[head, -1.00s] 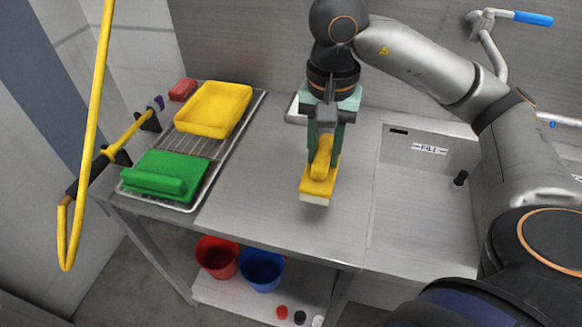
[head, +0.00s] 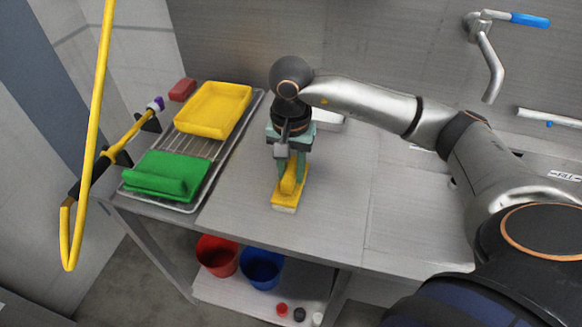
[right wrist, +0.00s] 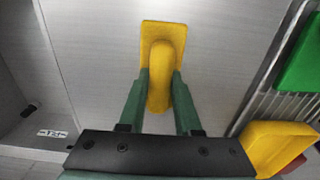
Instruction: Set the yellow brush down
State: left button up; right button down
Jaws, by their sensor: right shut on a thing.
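The yellow brush (head: 290,192) has a yellow back and handle and pale bristles underneath. My right gripper (head: 291,172) is shut on its handle from above. The brush is upright, bristles down, at or just above the steel counter (head: 335,195); I cannot tell whether it touches. In the right wrist view the brush (right wrist: 162,50) sits between the green fingers of the gripper (right wrist: 160,90). My left gripper is not in view.
A red block (head: 182,89) lies behind. The sink is at right. Red (head: 216,256) and blue (head: 262,268) buckets stand below. Counter right of the brush is clear.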

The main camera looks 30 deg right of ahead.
jog(key=shift+f, duration=0.15)
jog(key=c, duration=0.6)
grip_release()
